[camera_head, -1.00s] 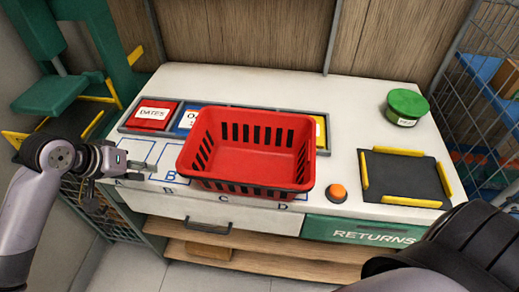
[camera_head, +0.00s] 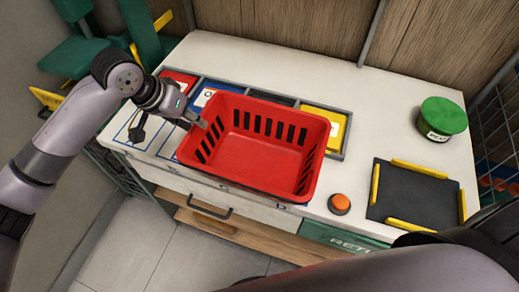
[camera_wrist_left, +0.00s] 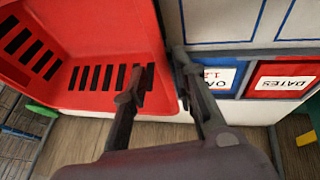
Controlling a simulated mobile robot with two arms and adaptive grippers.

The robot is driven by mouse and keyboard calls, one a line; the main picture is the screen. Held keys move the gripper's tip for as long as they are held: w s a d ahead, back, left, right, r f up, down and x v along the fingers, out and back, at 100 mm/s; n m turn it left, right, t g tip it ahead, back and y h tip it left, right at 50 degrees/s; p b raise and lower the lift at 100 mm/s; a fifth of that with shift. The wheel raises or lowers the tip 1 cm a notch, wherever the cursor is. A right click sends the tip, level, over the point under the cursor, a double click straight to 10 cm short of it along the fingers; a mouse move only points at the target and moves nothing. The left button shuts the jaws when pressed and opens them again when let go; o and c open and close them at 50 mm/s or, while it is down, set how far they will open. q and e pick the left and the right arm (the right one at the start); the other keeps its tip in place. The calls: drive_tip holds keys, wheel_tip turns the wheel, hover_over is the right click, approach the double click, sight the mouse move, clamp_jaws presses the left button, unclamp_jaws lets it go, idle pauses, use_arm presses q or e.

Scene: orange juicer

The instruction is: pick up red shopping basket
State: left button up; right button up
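The red shopping basket (camera_head: 255,160), with slotted walls, stands upright on the white counter in the head view. In the left wrist view the basket (camera_wrist_left: 95,25) fills the upper left. My left gripper (camera_head: 203,122) is at the basket's left rim. In the left wrist view the gripper (camera_wrist_left: 156,72) is open, with one finger over the inside of the basket and the other outside its wall. Whether the fingers touch the wall cannot be told. My right arm crosses the lower right of the head view; its gripper is out of view.
Behind the basket is a divided tray with red, blue and yellow (camera_head: 325,122) sections. To the right are an orange button (camera_head: 340,203), a black pad (camera_head: 415,192) with yellow bars and a green-lidded tub (camera_head: 441,118).

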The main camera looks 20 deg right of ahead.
sight(210, 133)
use_arm(q)
drive_tip(key=x, duration=0.3)
drive_tip(key=shift+d+r, duration=0.1)
drive_tip(key=shift+d, duration=0.1)
drive_tip(key=shift+w+d+f+p, duration=0.1)
drive_tip(key=shift+d+f+p, duration=0.15)
drive_tip(key=shift+f, duration=0.2)
drive_tip(key=shift+f+p, duration=0.35)
drive_tip(key=p+x, duration=0.1)
drive_tip(key=x, duration=0.2)
drive_tip(key=shift+f, duration=0.3)
drive_tip(key=shift+w+d+f, duration=0.15)
drive_tip(key=shift+f, duration=0.2)
drive_tip(key=c, duration=0.3)
clamp_jaws()
use_arm(e)
drive_tip(key=r, duration=0.1)
drive_tip(key=w+d+r, duration=0.1)
drive_tip(key=shift+r, duration=0.3)
drive_tip(key=shift+d, duration=0.3)
